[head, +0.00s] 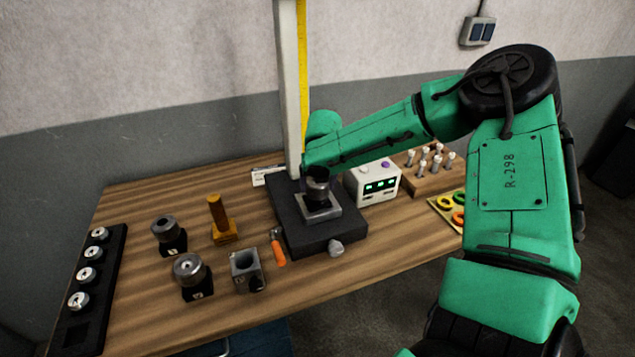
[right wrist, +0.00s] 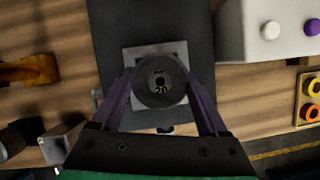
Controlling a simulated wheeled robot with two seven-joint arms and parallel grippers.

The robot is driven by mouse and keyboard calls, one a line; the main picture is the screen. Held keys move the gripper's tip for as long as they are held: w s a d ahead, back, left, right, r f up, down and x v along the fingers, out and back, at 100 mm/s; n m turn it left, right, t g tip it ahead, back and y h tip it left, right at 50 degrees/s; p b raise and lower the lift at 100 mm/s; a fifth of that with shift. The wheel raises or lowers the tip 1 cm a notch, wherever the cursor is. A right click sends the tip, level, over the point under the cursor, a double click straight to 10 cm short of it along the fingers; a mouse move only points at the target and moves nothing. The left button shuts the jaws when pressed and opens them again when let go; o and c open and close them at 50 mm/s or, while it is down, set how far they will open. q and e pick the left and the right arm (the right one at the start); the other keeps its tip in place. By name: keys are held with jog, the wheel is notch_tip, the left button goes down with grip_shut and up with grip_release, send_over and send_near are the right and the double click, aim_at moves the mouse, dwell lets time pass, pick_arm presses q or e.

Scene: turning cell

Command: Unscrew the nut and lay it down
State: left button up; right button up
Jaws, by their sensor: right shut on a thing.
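My right gripper (head: 317,188) reaches down over the black stand base (head: 342,238), which has a pale upright with a yellow scale. In the right wrist view the purple fingers of the right gripper (right wrist: 160,84) are shut on opposite sides of a round grey metal piece marked 20 (right wrist: 161,73). The round piece (head: 318,171) is above a square light metal plate (head: 333,213) on the base; whether it touches the plate I cannot tell. I cannot make out any thread. No other piece shows clearly as a nut. My left gripper is not in view.
A brass-coloured post (head: 216,212), two round metal pieces on black blocks (head: 165,230) (head: 189,269), a grey bored block (head: 247,270) and an orange-handled tool (head: 278,250) stand left. A white box (head: 374,186) and pin rack (head: 431,180) are right. Bare wood (head: 130,200) lies back left.

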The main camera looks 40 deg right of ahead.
jog(key=n+y+p, duration=0.1)
jog(key=n+p, duration=0.1)
jog(key=p, duration=0.1)
jog(key=n+y+p, duration=0.1)
jog(key=n+p, duration=0.4)
jog(key=p, duration=0.2)
jog(key=shift+d+r+t+y, duration=0.1)
jog(key=shift+r+t+y, duration=0.2)
jog(key=shift+r+y, duration=0.1)
jog(key=shift+f+n+b, duration=0.45)
jog(key=shift+n, duration=0.15)
jog(key=shift+r+n+y, duration=0.1)
jog(key=shift+n+y, duration=0.2)
jog(key=o, duration=1.4)
jog(key=shift+w, duration=0.1)
jog(key=shift+a, duration=0.2)
jog(key=v, duration=1.4)
jog(key=shift+r+b, duration=0.3)
jog(key=shift+b, duration=0.05)
